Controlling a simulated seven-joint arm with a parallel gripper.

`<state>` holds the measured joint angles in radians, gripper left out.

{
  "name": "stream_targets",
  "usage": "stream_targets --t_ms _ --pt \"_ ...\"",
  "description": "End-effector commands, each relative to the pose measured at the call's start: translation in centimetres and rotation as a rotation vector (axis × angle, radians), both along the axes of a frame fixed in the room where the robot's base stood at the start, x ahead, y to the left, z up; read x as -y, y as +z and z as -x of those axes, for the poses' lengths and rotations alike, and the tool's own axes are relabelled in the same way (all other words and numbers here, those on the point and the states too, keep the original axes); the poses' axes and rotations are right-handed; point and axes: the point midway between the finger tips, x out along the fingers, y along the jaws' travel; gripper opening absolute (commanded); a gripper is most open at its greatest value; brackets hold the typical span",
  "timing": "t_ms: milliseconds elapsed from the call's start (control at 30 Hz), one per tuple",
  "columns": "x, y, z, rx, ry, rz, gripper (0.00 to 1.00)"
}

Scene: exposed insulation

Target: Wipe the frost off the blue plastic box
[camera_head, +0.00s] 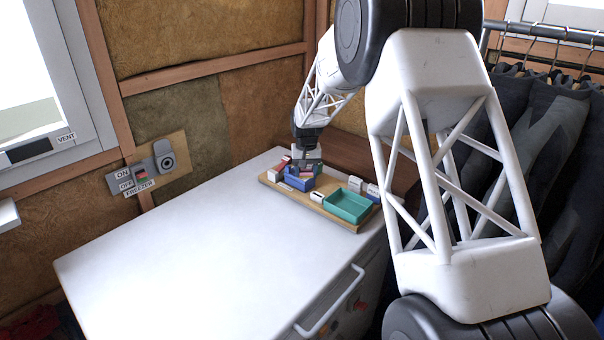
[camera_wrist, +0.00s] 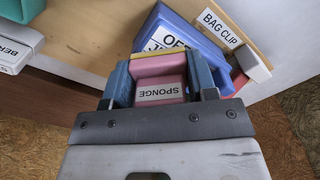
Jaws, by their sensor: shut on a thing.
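The blue plastic box (camera_head: 298,183) lies on a wooden board at the far end of the white worktop. In the wrist view the box (camera_wrist: 205,48) carries a white label, partly covered, that starts with "OFF". My gripper (camera_head: 305,168) is over the box, pointing down. In the wrist view my gripper (camera_wrist: 163,72) has its blue fingers closed on a pink sponge (camera_wrist: 160,68) labelled "SPONGE", with a yellow edge on its far side. The sponge overlaps the box in view; I cannot tell if they touch. I cannot make out frost on the visible part of the box.
The wooden board (camera_head: 340,221) also holds a teal tray (camera_head: 350,206) and small white label blocks, one reading "BAG CLIP" (camera_wrist: 219,27). A red item (camera_wrist: 239,79) is beside the box. The white worktop (camera_head: 190,250) is clear toward the front left. Clothes (camera_head: 550,150) hang at right.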

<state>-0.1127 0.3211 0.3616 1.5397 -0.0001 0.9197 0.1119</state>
Motion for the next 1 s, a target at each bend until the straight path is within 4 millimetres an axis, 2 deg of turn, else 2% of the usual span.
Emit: stream_targets --t_ms 300,367,467,1000 --pt "2.1 -0.1 -2.1 0.0 -0.001 0.0 0.23" --pt "2.0 0.4 -2.0 0.001 0.0 0.0 0.23" --pt "2.0 2.8 -2.0 0.003 0.0 0.0 0.23" --pt "1.9 7.4 -2.0 0.002 0.0 0.0 0.23"
